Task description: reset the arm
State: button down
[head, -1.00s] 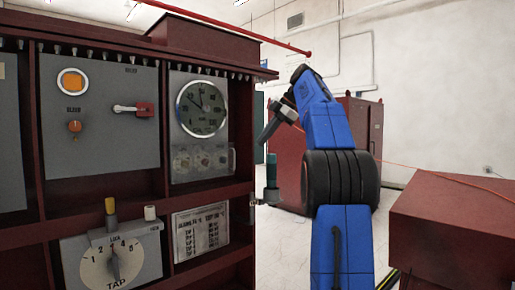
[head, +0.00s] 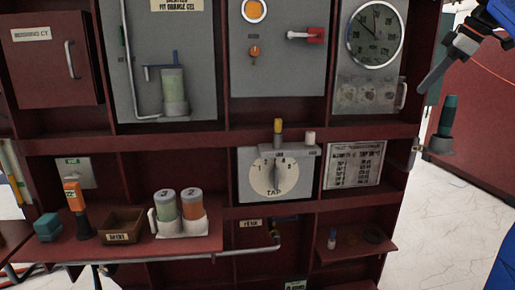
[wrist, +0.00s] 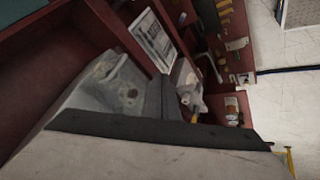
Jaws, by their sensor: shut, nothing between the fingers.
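My blue arm shows at the right edge of the head view, mostly cut off. My gripper (head: 425,90) is at the upper right there, its dark fingers pointing down and left beside the cabinet's right edge. It is shut and empty. The fingertips appear above and a little left of a teal-topped cylinder (head: 447,116) on a side bracket; I cannot tell the exact gap. In the wrist view the picture is tilted, with a dark grey bar across the middle and the cabinet's white label plate (wrist: 153,40) behind it.
The dark red cabinet (head: 215,142) fills most of the head view. It bears a round gauge (head: 376,35), a TAP dial (head: 275,176) and a shelf with two capped jars (head: 178,212), a small brown box (head: 121,226) and an orange-topped tool (head: 74,197). Pale floor (head: 440,220) is clear at right.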

jog(key=s+a+f+m+g+h, duration=0.15)
jog(key=s+a+f+m, duration=0.55)
jog(key=s+a+f, duration=0.95)
jog(key=s+a+f+m, duration=0.1)
jog(key=s+f, duration=0.4)
jog(key=f, duration=0.3)
jog(key=s+a+f+m+h, duration=0.1)
jog(key=s+f+m, duration=0.1)
jog(key=s+f, duration=0.3)
jog(key=s+a+f+m+h, duration=0.1)
jog(key=s+f, duration=0.4)
jog(key=f, duration=0.7)
jog(key=shift+s+m+t, duration=0.3)
jog(key=shift+s+t, duration=0.05)
jog(key=shift+s, duration=0.05)
jog(key=c, duration=2.5)
grip_release()
